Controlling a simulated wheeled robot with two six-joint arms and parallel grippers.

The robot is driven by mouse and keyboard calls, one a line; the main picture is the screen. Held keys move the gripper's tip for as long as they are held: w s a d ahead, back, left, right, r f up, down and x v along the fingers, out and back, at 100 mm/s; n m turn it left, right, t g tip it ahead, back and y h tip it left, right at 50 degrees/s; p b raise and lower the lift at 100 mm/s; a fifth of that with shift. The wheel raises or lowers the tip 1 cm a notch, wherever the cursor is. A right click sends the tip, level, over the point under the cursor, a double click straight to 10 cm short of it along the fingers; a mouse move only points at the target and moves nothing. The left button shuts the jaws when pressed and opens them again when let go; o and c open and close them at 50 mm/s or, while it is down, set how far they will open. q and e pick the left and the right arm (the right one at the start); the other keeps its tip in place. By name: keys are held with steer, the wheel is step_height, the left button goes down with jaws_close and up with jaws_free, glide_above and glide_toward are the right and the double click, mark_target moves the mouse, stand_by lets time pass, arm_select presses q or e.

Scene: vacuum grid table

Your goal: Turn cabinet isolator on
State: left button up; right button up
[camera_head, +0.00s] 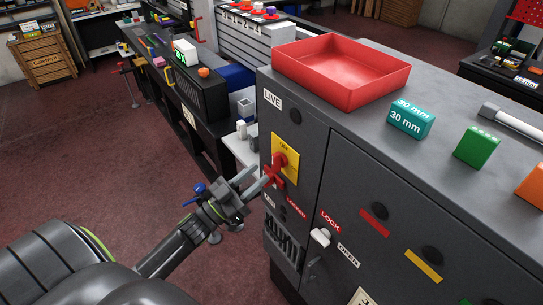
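The cabinet isolator has a red rotary handle (280,160) on a yellow plate (291,152) on the front of the dark grey cabinet (318,122). The plate's top reads "OFF". My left gripper (263,175) reaches in from the lower left with its fingertips right at the handle's lower end. Its two grey fingers stand apart with a visible gap. I cannot tell whether they touch the handle. My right gripper is not in view.
A "LIVE" label (272,99) is above the isolator. A white knob (320,237) is by the LOCK label. A red tray (345,92), teal block (411,119) and green block (476,147) sit on the cabinet top. Open floor (95,170) lies left.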

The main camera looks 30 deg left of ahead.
mark_target(273, 162)
arm_select(q)
steer(key=p+x, duration=0.1)
steer(key=x, duration=0.5)
steer(key=shift+p, duration=0.35)
steer(key=shift+c, duration=0.4)
steer(key=c, duration=0.5)
